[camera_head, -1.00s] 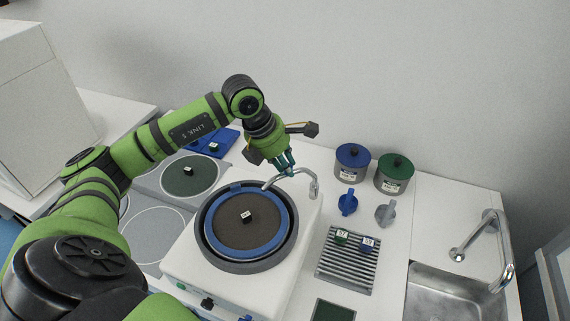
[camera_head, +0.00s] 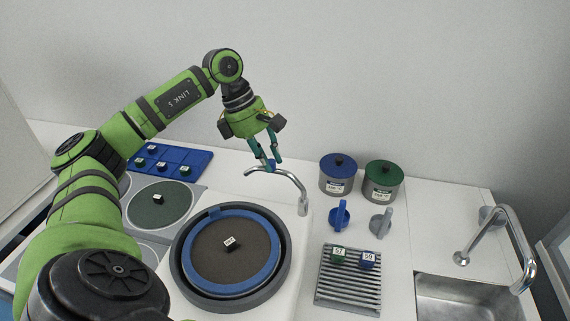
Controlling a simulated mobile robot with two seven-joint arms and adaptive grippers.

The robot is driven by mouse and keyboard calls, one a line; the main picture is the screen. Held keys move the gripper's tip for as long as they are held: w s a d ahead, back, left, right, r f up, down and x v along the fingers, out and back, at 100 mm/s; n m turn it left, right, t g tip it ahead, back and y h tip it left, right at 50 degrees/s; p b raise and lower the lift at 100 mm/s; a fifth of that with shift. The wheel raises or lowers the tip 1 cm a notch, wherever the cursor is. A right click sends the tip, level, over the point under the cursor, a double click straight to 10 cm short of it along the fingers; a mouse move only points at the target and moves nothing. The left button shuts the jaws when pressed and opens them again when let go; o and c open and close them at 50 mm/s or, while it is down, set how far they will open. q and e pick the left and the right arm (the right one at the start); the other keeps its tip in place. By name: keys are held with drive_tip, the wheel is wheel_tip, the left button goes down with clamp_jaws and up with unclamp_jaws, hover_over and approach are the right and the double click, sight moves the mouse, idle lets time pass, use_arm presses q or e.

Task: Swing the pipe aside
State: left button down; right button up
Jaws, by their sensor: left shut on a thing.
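The pipe (camera_head: 292,179) is a thin curved metal spout on a short upright post at the back right corner of the white machine. Its free end points left and lies behind the round platen (camera_head: 233,252), apart from its rim in the picture. My left gripper (camera_head: 269,165) comes down from above and is shut on the pipe partway along its arm. My right gripper is not in view.
Two lidded pots, blue (camera_head: 338,175) and green (camera_head: 383,181), stand right of the pipe. Blue and grey knobbed pieces lie before them. A ribbed drain tray (camera_head: 348,291) holds two small blocks. A sink with a tap (camera_head: 512,240) is at the right. A blue tray (camera_head: 172,158) stands back left.

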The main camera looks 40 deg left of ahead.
use_arm(q)
drive_tip(key=shift+w+r+m+p, duration=0.2)
drive_tip(key=shift+w+m+p, duration=0.25)
drive_tip(key=shift+m, duration=0.15)
drive_tip(key=shift+w+f+m+g+p, duration=0.15)
drive_tip(key=shift+w+m+g+p, duration=0.2)
drive_tip(key=shift+m, duration=0.15)
drive_tip(key=c, duration=1.1)
unclamp_jaws()
drive_tip(key=shift+d, duration=0.1)
drive_tip(key=v, duration=1.2)
drive_tip(key=shift+a, duration=0.2)
